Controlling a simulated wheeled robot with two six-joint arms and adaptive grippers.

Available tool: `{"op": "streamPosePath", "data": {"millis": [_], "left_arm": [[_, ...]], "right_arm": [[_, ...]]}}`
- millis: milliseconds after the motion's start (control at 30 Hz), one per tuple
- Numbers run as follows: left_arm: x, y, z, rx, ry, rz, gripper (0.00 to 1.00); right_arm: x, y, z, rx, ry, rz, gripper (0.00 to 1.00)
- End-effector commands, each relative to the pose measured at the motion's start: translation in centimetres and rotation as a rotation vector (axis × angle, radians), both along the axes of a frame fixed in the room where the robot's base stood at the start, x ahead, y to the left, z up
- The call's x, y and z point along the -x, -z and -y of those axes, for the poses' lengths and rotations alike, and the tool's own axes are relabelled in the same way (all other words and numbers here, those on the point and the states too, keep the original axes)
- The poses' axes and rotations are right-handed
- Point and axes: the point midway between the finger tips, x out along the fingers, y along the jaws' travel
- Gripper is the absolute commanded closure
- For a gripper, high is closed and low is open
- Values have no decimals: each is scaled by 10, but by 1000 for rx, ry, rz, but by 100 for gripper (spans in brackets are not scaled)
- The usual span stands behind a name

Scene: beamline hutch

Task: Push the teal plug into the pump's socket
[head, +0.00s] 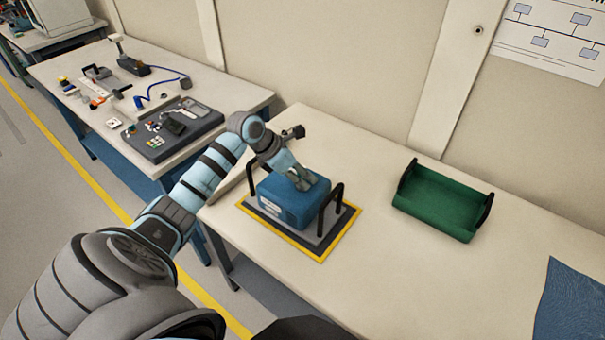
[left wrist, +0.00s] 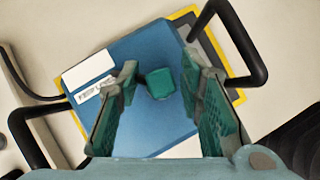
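The blue pump (head: 285,207) sits on a grey base with a yellow-edged border and a black handle on each side. Its blue top (left wrist: 155,125) fills much of the left wrist view. The small teal plug (left wrist: 160,83) shows at the pump's top, between my left fingertips. My left gripper (head: 304,182) is over the pump, reaching down to its top. In the left wrist view its fingers (left wrist: 160,78) are apart, one each side of the plug, with small gaps visible. The socket is not visible, and I cannot tell how deep the plug sits. My right gripper is not in view.
A green tray with black handles (head: 440,200) stands right of the pump on the pale table (head: 390,280). A blue cloth (head: 573,305) lies at the right edge. Another table at the left holds tools and a dark case (head: 165,145). The table between pump and tray is clear.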

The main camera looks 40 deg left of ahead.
Motion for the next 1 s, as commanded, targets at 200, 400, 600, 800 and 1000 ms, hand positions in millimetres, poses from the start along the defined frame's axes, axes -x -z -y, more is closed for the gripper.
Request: {"op": "streamPosePath", "data": {"millis": [200,400,600,800,1000], "left_arm": [[0,0,0,0,0,0,57],[4,-8,-4,-3,-1,1,57],[29,-49,-18,-9,0,0,57],[53,-89,-31,-8,-1,-1,57],[59,-100,-33,0,0,-1,57]], "right_arm": [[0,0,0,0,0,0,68],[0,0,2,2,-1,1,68],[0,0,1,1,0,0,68],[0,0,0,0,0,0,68],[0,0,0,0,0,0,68]]}}
